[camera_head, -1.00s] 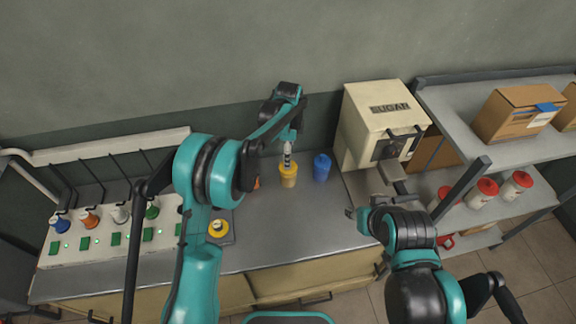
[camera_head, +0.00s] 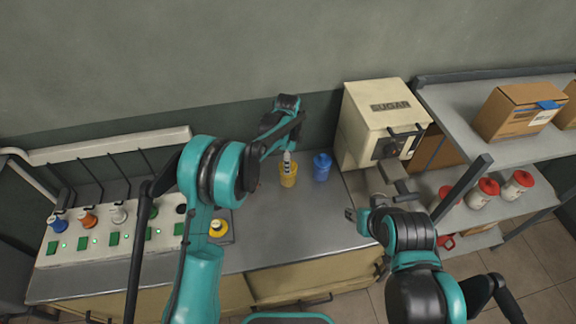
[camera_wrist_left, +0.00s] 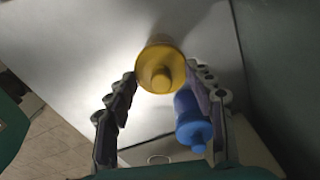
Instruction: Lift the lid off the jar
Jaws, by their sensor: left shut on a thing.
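A yellow jar (camera_head: 288,178) stands on the grey counter near the wall. My left gripper (camera_head: 287,160) reaches the jar's top from above. In the wrist view the left gripper (camera_wrist_left: 158,78) is shut on the lid from both sides. I cannot tell whether a gap lies between lid and jar. My right gripper (camera_head: 352,213) is by the counter's right part, away from the jar; its jaws are too small to read.
A blue lidded jar (camera_head: 322,167) stands close to the right of the yellow one. The cream SUGAR machine (camera_head: 384,125) is farther right. The counter's front middle (camera_head: 285,225) is clear.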

